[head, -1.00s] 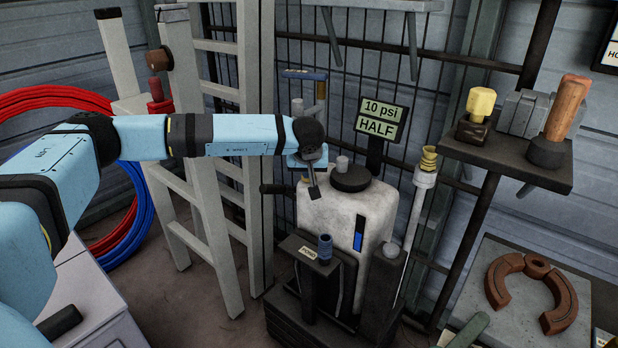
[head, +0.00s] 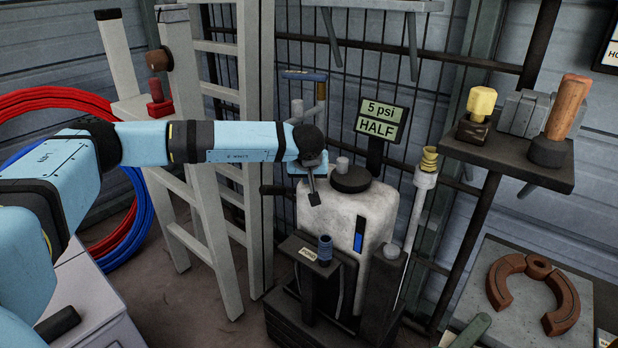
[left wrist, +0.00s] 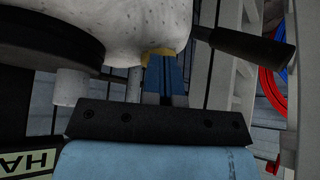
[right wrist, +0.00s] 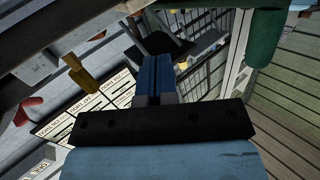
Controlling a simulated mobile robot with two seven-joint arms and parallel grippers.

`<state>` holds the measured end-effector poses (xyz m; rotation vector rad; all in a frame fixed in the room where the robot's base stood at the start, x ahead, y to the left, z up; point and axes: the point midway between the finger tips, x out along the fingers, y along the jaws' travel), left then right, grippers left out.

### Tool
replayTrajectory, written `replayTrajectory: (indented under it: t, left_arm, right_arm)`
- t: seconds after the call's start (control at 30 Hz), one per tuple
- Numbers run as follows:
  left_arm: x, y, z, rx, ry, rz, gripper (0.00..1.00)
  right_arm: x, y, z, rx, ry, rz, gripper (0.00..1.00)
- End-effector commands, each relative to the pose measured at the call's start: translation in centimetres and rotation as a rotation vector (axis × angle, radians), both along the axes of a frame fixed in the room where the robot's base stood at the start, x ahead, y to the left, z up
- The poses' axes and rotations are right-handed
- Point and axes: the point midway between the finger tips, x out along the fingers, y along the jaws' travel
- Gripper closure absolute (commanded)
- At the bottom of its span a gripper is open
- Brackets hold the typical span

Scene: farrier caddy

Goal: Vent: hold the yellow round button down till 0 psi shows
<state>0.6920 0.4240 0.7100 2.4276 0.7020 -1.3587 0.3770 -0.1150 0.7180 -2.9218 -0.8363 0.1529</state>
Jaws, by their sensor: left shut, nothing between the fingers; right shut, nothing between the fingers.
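A white sprayer tank (head: 345,215) with a black cap (head: 351,179) stands in the middle of the head view. Its display (head: 381,119) reads 5 psi and HALF. My left gripper (head: 314,198) is shut and empty, pointing down at the tank's upper left shoulder. In the left wrist view a sliver of the yellow button (left wrist: 158,52) shows at the tank's edge, right by the shut blue fingers (left wrist: 166,75). The fingers hide most of the button; they look to be on it. My right gripper (right wrist: 154,75) is shut and empty, away from the tank.
A wand with a brass tip (head: 428,160) stands right of the tank. A shelf (head: 520,160) holds a yellow-topped tool (head: 480,105) and a wooden-handled one. Ladder legs (head: 205,220) stand to the left, near my left arm. A black handle (left wrist: 245,43) juts from the tank.

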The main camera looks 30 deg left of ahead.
Motion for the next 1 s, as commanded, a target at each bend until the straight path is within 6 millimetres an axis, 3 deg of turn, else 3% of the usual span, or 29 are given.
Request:
replayTrajectory:
  t: [0.27,0.8,1.0]
  left_arm:
    - [0.0,0.0,0.3,0.0,0.0,0.0,1.0]
    - [0.0,0.0,5.6,0.0,0.0,0.0,1.0]
    - [0.0,0.0,6.1,0.0,0.0,0.0,1.0]
  right_arm:
    - [0.0,0.0,0.3,0.0,0.0,0.0,1.0]
    - [0.0,0.0,4.8,0.0,0.0,0.0,1.0]
    - [0.0,0.0,5.1,0.0,0.0,0.0,1.0]
